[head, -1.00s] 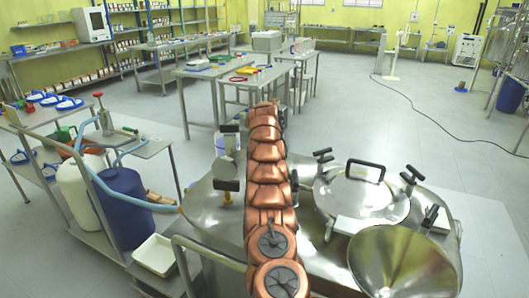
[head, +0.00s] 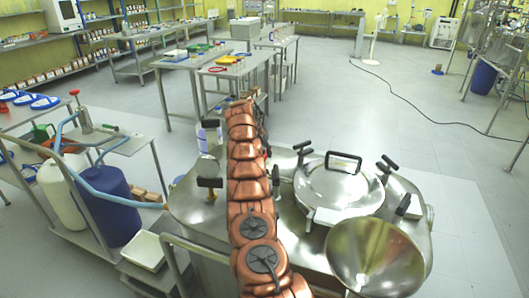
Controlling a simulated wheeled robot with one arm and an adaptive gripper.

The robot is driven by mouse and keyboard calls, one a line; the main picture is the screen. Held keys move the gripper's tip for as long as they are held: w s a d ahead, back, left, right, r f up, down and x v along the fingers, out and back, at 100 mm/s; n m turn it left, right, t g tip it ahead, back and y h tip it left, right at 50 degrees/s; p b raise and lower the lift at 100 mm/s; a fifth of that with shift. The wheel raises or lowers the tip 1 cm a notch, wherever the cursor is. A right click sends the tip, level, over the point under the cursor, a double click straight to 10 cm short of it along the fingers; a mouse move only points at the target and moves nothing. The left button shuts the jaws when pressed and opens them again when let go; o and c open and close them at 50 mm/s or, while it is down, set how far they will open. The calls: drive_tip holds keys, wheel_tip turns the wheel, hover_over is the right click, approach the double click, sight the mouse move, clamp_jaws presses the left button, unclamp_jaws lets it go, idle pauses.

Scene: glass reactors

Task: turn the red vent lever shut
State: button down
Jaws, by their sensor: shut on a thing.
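I cannot make out the red vent lever in the head view; my arm covers part of the steel vessel top (head: 186,205) where it could be hidden. My copper-coloured arm runs up the middle of the picture. Its far end drops out of sight behind its own links, so my gripper is not visible. The vessel has a round polished lid (head: 340,190) with a black handle, and black-handled clamps around it.
A wide steel funnel (head: 375,258) is at the front right. A white tray (head: 146,250) sits low. Open floor lies at right.

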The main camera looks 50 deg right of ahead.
drive_tip(key=shift+s+d, duration=0.1)
drive_tip(key=c, duration=0.9)
unclamp_jaws()
drive_tip(key=shift+c, duration=0.2)
drive_tip(key=shift+r, duration=0.15)
drive_tip(key=shift+a+r, duration=0.4)
drive_tip(key=shift+r, duration=0.05)
drive_tip(key=v, duration=1)
drive_tip(key=shift+r, duration=0.35)
drive_tip(key=shift+a, duration=0.15)
